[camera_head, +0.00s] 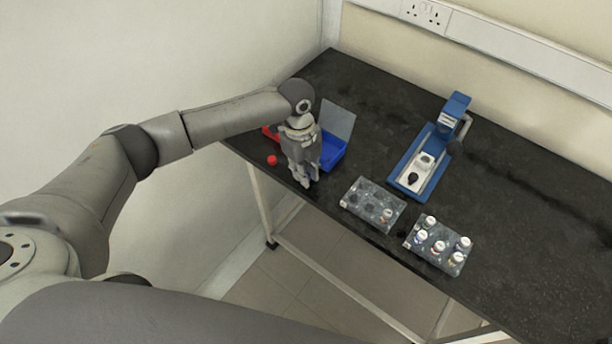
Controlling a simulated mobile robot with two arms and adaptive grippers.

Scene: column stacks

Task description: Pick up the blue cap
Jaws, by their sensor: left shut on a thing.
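My left gripper (305,182) points down at the near left edge of the black table. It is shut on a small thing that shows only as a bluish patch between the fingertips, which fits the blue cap. The fingers hide most of it, and I cannot tell whether it touches the table. My right gripper is not in view.
A blue bin (334,152) and a partly hidden red bin (268,132) stand behind my gripper. A grey rack (362,201) and another rack (430,257) with several white-capped vials are to the right. A blue-and-white device (422,170) stands farther back. The table's right side is clear.

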